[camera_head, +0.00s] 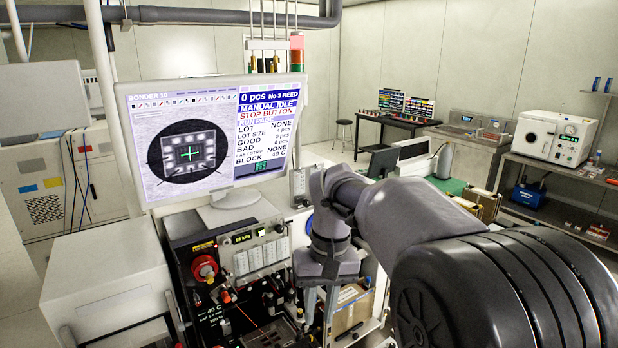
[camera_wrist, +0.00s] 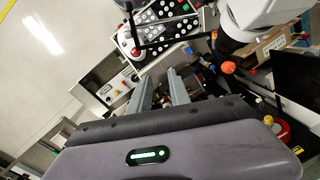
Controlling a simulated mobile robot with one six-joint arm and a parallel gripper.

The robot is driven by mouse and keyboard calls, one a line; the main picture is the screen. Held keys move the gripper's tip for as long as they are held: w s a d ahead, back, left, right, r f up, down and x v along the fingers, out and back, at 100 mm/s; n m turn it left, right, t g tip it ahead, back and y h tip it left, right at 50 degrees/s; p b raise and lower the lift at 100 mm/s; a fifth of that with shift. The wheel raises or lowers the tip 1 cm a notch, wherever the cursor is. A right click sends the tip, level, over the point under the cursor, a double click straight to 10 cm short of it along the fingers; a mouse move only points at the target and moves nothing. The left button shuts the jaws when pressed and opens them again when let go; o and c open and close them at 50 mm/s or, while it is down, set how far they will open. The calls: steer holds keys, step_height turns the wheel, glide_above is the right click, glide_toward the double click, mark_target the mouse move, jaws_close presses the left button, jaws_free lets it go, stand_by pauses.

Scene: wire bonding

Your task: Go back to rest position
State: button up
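My gripper (camera_head: 320,308) hangs at the end of my arm in the head view, pointing down in front of the bonding machine's right side. Its two grey fingers also show in the wrist view (camera_wrist: 160,80). They stand apart with nothing visible held between them, so it is open and empty. The bonder monitor (camera_head: 220,135) stands behind and left of my gripper and reads "MANUAL IDLE". The bonder control panel (camera_head: 260,255) with buttons and a red knob lies left of the gripper. In the wrist view, a black panel with white buttons (camera_wrist: 165,28) is beyond the fingertips.
A cardboard box (camera_head: 350,312) sits low, close to the right of my gripper. A white cabinet (camera_head: 105,285) is at the left. A bench with a white oven (camera_head: 552,137) stands at the far right. Open floor (camera_head: 345,155) shows at the back.

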steer(key=s+d+f+m+t+b, duration=0.2)
steer(key=s+f+b, duration=0.2)
steer(key=s, duration=0.3)
steer(key=s+d+f+m+t+b, duration=0.2)
steer(key=s+d+f+b, duration=0.1)
steer(key=s, duration=0.5)
steer(key=s+d+f+m+t+y+b, duration=0.1)
steer(key=s+d+f+m+t+b, duration=0.1)
steer(key=s+f+b, duration=0.4)
steer(key=shift+s+d+m+b, duration=0.3)
steer(key=shift+s+d+b, duration=0.45)
steer(key=shift+s, duration=0.45)
